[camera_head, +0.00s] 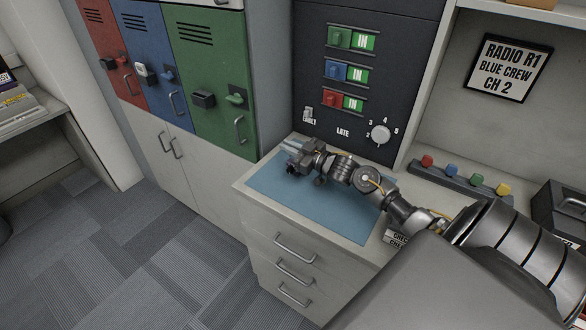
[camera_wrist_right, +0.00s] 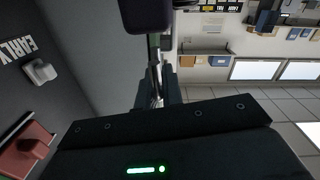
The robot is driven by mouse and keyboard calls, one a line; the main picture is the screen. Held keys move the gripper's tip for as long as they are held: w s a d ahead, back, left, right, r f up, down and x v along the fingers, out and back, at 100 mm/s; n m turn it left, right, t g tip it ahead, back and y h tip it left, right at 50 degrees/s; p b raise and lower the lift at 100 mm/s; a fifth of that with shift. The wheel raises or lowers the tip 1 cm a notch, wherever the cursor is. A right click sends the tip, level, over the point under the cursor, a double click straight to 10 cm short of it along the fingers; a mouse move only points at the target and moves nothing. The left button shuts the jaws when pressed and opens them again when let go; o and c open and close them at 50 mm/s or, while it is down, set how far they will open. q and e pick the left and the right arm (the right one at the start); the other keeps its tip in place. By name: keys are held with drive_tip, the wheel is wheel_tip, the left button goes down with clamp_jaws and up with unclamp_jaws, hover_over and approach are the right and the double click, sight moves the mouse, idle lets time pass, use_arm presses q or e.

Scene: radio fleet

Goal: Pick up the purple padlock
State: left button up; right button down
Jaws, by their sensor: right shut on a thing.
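My right gripper (camera_head: 298,150) is above the far left part of the blue mat (camera_head: 270,183), in front of the dark panel. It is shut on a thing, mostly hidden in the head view. In the right wrist view, the gripper's fingers (camera_wrist_right: 157,92) are narrow and close together. A dark, faintly purple block (camera_wrist_right: 146,14) shows beyond them at the top edge, apparently the purple padlock. Its colour is hard to read in the shade. My left gripper is not in view.
The dark panel (camera_head: 300,85) with three IN slides and a dial (camera_head: 380,134) stands behind the mat. Red, blue and green lockers (camera_head: 210,75) are at left. A rail of coloured knobs (camera_head: 465,178) and a dark box (camera_head: 560,215) are at right.

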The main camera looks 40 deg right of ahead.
drive_tip(key=shift+r, duration=0.1)
idle(0.8)
drive_tip(key=shift+d+r+b, duration=0.1)
drive_tip(key=shift+r+b, duration=0.3)
drive_tip(key=shift+r, duration=0.05)
drive_tip(key=r, duration=0.1)
drive_tip(key=r+b, duration=0.1)
drive_tip(key=shift+s+r, duration=0.2)
drive_tip(key=shift+r, duration=0.1)
drive_tip(key=s+a+r+b, duration=0.2)
drive_tip(key=s+a+r, duration=0.2)
drive_tip(key=s+r, duration=0.5)
drive_tip(key=s, duration=0.4)
drive_tip(key=shift+r, duration=0.2)
